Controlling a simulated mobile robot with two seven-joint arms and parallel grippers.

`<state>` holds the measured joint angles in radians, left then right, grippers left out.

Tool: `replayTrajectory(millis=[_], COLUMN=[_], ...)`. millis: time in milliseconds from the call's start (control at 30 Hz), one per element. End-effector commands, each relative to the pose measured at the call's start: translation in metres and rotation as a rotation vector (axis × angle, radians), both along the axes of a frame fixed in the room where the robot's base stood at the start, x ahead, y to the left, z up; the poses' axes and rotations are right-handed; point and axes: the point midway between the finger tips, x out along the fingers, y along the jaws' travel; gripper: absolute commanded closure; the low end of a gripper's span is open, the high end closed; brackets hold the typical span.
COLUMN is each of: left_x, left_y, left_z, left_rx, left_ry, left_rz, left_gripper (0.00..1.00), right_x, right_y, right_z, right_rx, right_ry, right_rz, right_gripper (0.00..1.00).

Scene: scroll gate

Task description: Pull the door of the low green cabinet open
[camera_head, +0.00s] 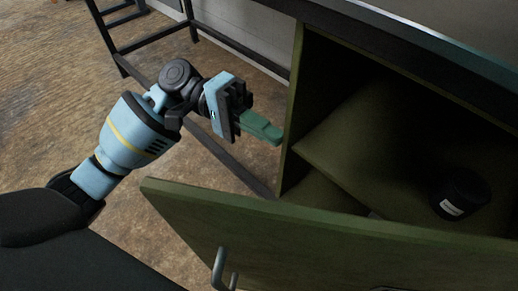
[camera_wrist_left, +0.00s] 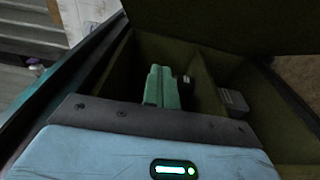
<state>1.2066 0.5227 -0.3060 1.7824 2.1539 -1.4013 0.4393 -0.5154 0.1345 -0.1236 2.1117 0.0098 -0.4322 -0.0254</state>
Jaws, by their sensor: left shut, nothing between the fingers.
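The low green cabinet (camera_head: 292,110) stands at the right in the head view, with its interior and shelf showing. Its green door (camera_head: 330,235) is swung well open towards the bottom of the picture. A metal handle (camera_head: 222,268) sits on the door's outer face. My left gripper (camera_head: 276,137) is shut and empty, its green fingers beside the cabinet's left side edge and apart from the handle. The shut fingers also show in the left wrist view (camera_wrist_left: 161,88), over the cabinet's inside. My right gripper is in neither view.
A dark jar with a white label (camera_head: 459,193) stands on the cabinet's shelf (camera_head: 360,140). A dark countertop (camera_head: 430,45) lies above the cabinet. A dark metal frame (camera_head: 122,45) stands at the upper left. Wooden floor (camera_head: 50,110) is bare at the left.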

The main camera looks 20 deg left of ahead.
Motion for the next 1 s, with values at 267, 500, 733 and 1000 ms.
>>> replayTrajectory(millis=[267, 500, 733, 1000], left_x=[-0.03, -0.041, -0.041, -0.044], left_y=[-0.007, -0.007, -0.007, -0.009], left_z=[-0.001, 0.0, 0.0, 0.001], left_rx=[0.0, 0.0, 0.0, 0.0], left_ry=[0.001, 0.0, 0.0, 0.0], left_rz=[0.0, 0.0, 0.001, 0.005], left_gripper=[1.0, 1.0, 1.0, 1.0], right_x=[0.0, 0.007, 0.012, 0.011], right_y=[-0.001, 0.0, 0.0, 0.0], right_z=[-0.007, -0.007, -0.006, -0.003], right_rx=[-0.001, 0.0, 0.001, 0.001], right_ry=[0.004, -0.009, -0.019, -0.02], right_rz=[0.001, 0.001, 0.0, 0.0], right_gripper=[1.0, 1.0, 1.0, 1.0])
